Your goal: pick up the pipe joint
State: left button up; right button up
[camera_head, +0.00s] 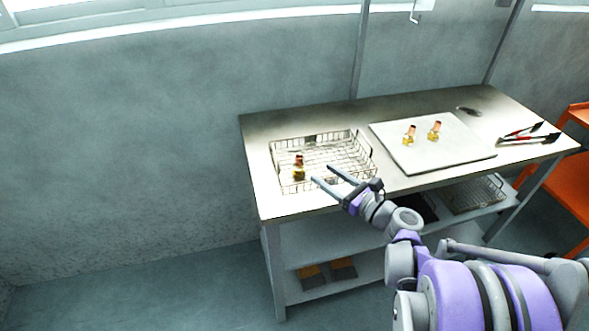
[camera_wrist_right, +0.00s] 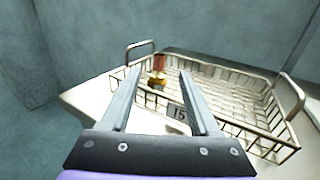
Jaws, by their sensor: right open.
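A brass and copper pipe joint (camera_head: 299,168) stands in the left front part of a wire basket (camera_head: 283,160) on the metal table. Two similar joints stand on a pale board to the right, one on the left (camera_head: 409,135) and one on the right (camera_head: 434,130). My right gripper (camera_head: 322,174) is open and empty at the basket's front side, to the right of the joint in the basket. In the right wrist view the joint (camera_wrist_right: 158,72) shows beyond the open fingers (camera_wrist_right: 158,78), between their tips. My left gripper is out of view.
The pale board (camera_head: 450,157) lies right of the basket. Red and black tongs or pliers (camera_head: 527,133) lie near the table's right end. The basket's wire walls and raised handles (camera_wrist_right: 291,95) stand around the joint. An orange object (camera_head: 572,180) stands at right.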

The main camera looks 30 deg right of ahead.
aim_at(301, 159)
jog(key=x, duration=0.3)
jog(key=shift+w, duration=0.15)
jog(key=shift+x, duration=2.65)
grip_shut()
